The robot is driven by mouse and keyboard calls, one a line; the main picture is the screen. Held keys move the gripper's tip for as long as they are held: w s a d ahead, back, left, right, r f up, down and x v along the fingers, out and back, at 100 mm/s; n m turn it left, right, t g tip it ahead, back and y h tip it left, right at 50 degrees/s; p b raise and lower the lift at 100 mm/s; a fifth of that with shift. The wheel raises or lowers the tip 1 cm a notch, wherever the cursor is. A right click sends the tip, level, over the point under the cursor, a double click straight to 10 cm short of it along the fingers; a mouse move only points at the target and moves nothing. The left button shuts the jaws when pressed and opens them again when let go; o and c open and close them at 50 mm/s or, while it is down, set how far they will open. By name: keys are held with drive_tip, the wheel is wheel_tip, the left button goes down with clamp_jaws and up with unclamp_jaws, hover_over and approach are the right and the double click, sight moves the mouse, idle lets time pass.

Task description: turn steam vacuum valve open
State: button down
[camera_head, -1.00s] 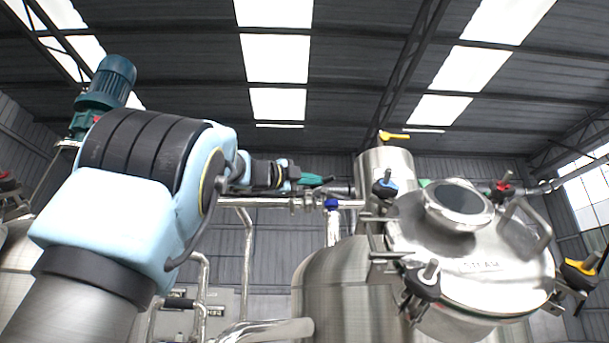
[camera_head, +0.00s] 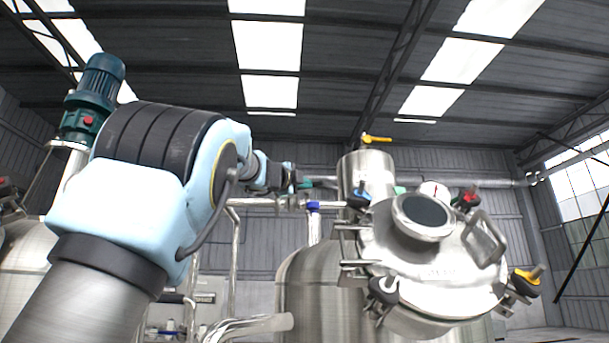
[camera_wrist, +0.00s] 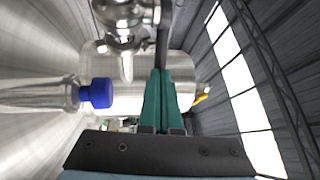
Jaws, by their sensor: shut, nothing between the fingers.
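My gripper (camera_wrist: 160,73) is shut and empty, its two green fingers pressed together. In the head view my gripper (camera_head: 307,183) is small and partly hidden by my own arm. In the wrist view a dark bar-like handle (camera_wrist: 162,45) runs up from just beyond the fingertips, beside a shiny metal valve body (camera_wrist: 124,16). I cannot tell whether the fingertips touch the handle. This looks like the vacuum valve on the pipe; its full turn position is unclear. The steam tank (camera_head: 310,290) stands right of my arm, with faint lettering on its lid (camera_head: 440,270).
A pipe with a blue collar (camera_head: 313,207) stands below my gripper; the collar also shows in the wrist view (camera_wrist: 97,93). A steel cylinder (camera_head: 366,172) with a yellow handle (camera_head: 376,139) rises behind the lid. A green motor (camera_head: 92,100) stands at left.

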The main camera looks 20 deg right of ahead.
drive_tip(key=shift+d+r+n+t+y, duration=0.1)
drive_tip(key=shift+d+n+t+y, duration=0.3)
drive_tip(key=shift+d+t+y, duration=0.15)
drive_tip(key=shift+w+t+p, duration=0.15)
drive_tip(key=shift+t+p, duration=0.1)
drive_tip(key=shift+p, duration=0.15)
drive_tip(key=shift+w+d+p, duration=0.3)
drive_tip(key=shift+d+p, duration=0.2)
drive_tip(key=shift+d, duration=0.1)
drive_tip(key=shift+w+d+p, duration=0.3)
drive_tip(key=shift+d+p, duration=0.15)
drive_tip(key=shift+d, duration=0.15)
drive_tip(key=shift+f, duration=0.2)
